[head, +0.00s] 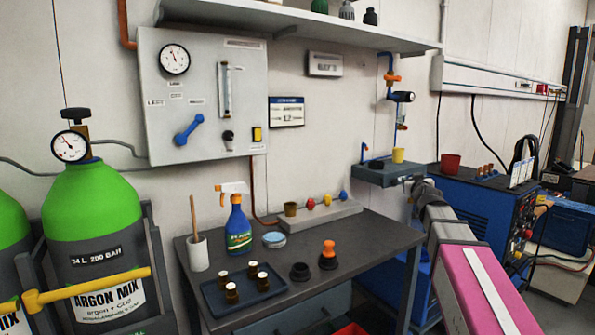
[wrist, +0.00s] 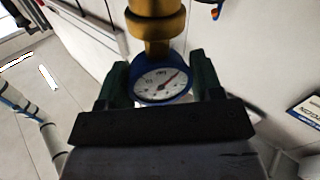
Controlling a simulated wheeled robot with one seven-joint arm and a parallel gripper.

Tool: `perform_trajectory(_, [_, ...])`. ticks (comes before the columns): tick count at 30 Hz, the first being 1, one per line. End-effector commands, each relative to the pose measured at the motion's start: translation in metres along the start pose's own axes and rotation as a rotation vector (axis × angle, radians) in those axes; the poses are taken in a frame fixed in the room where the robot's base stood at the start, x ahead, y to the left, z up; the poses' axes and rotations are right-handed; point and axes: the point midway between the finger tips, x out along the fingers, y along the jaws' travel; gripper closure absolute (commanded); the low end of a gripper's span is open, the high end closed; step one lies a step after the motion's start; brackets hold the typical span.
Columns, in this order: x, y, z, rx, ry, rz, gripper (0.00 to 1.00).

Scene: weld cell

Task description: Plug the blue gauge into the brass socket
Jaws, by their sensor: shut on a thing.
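The blue gauge (wrist: 163,84), with a round white dial and a dark red needle, sits between the green-dark fingers of my gripper (wrist: 157,76) in the wrist view. My gripper is shut on it. A stepped brass fitting (wrist: 155,25) stands directly above the gauge in that view and meets or overlaps its rim. I cannot tell whether this is the brass socket or the gauge's own stem, nor whether anything is seated. In the head view my arm reaches up from the lower right; its gripper and the held gauge cannot be made out there.
The workbench (head: 335,262) holds a spray bottle (head: 238,226) and a tray of vials (head: 215,300). A blue machine (head: 480,215) stands right.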

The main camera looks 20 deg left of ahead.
Motion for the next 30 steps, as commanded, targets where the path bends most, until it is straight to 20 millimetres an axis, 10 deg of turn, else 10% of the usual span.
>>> perform_trajectory(14, [0.005,-0.164,-0.028,0.001,0.048,-0.305,0.74])
perform_trajectory(30, [-0.041,-0.361,-0.082,-0.001,0.116,-0.731,0.74])
